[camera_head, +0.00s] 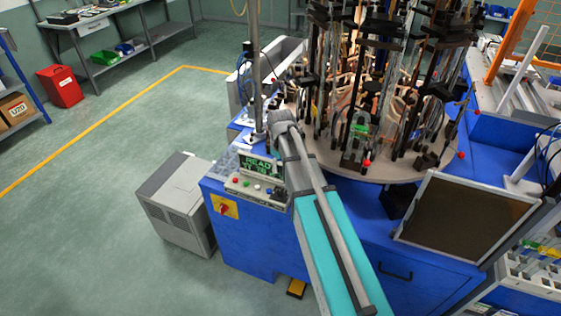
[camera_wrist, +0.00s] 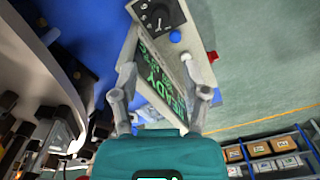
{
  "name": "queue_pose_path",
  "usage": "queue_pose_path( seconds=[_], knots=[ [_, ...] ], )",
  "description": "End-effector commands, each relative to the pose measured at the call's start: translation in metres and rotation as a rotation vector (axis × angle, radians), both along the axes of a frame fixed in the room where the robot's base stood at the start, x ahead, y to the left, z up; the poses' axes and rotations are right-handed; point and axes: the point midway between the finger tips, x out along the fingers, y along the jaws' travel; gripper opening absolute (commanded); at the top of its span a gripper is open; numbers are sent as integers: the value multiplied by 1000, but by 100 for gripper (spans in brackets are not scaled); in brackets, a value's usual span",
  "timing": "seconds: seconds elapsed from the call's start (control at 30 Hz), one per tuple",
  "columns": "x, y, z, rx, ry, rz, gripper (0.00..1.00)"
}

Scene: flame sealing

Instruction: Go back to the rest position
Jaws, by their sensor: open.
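My gripper (camera_wrist: 158,68) is open in the wrist view, its two grey fingers spread apart with nothing held between them. Behind the fingers is a control box with a green-lit display (camera_wrist: 152,80) reading "READY". In the head view my arm reaches up from the bottom centre over the blue machine (camera_head: 240,240), beside the control box (camera_head: 245,186) with its coloured buttons. The gripper's fingers cannot be made out in the head view.
A round turntable (camera_head: 385,172) carries several tall black fixtures, close right of my arm. A dark framed panel (camera_head: 465,222) stands front right. A grey cabinet (camera_head: 176,205) stands left of the machine. Shelved boxes (camera_wrist: 270,148) show in the wrist view.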

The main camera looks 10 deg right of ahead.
Motion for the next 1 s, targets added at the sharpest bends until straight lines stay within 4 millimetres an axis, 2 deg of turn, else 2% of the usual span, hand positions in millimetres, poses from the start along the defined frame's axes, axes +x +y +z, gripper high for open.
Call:
queue_pose_path(
  seconds=[0.7,0.87,1.0],
  knots=[
    [-3,0,3,0,0,-5,59],
    [-26,1,3,0,0,-58,59],
    [-66,3,3,0,0,-159,59]
  ],
)
